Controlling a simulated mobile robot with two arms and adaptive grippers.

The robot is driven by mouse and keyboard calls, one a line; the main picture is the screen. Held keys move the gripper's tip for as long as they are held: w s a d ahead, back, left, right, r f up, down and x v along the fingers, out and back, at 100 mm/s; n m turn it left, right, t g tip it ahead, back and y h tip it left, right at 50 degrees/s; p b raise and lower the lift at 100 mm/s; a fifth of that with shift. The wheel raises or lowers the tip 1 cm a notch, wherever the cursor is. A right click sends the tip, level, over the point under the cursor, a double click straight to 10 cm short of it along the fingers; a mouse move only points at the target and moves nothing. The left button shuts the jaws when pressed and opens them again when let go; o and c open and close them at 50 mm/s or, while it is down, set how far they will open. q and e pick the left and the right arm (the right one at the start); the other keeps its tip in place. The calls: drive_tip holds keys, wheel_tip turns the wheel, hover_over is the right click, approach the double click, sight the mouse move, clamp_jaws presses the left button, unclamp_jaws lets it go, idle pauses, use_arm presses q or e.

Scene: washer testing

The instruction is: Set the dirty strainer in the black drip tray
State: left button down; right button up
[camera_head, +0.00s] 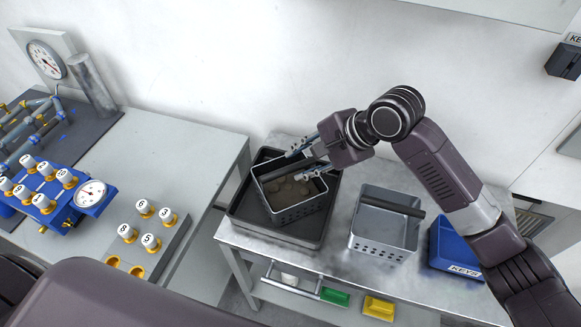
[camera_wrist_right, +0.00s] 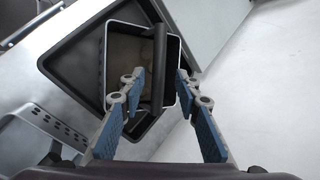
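The dirty strainer (camera_head: 301,207) is a perforated dark metal basket with brown residue on its floor and a dark bar handle across its top. It is inside the walls of the black drip tray (camera_head: 258,222), turned slightly relative to it. The right wrist view shows the strainer (camera_wrist_right: 117,52) within the tray (camera_wrist_right: 75,62) too. My right gripper (camera_head: 297,164) is over the strainer; in the wrist view its fingers (camera_wrist_right: 157,82) are spread, one on each side of the handle, with visible gaps. My left gripper is not in view.
A second, cleaner strainer (camera_head: 382,229) with a dark handle stands to the right on the metal table (camera_head: 340,252). A blue KEYS box (camera_head: 452,240) is beside it. Green (camera_head: 335,296) and yellow (camera_head: 378,308) items lie on the lower shelf.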

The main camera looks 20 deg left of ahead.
drive_tip(key=v, duration=0.6)
drive_tip(key=shift+d+r, duration=0.2)
